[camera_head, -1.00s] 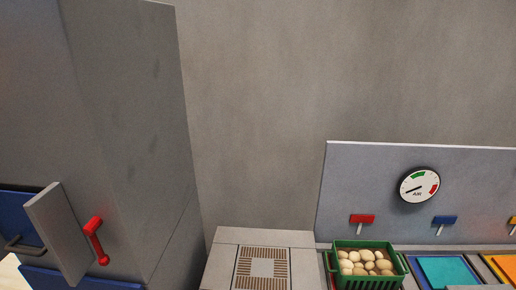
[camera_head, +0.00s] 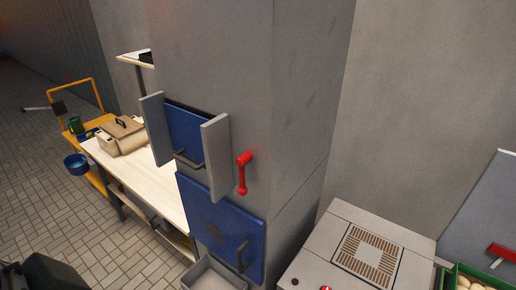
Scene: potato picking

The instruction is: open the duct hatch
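A tall grey duct housing (camera_head: 300,100) stands in the middle of the view. On its front is an upper blue hatch panel (camera_head: 188,130) with a dark bar handle (camera_head: 190,160), set between two grey side plates (camera_head: 216,148). A dark gap shows along its top edge. Below it is a second blue panel (camera_head: 215,215) with its own dark handle (camera_head: 243,255); it looks closed. I cannot tell which panel is the duct hatch. A red lever (camera_head: 243,173) sits on the housing right of the upper panel.
A wooden table (camera_head: 150,178) with a beige box (camera_head: 122,136) stands left of the housing, beside a yellow cart (camera_head: 96,92). A grey tray (camera_head: 240,281) is below the lower panel. A vented grey unit (camera_head: 410,242) and green crate (camera_head: 455,278) are at right. Floor at left is open.

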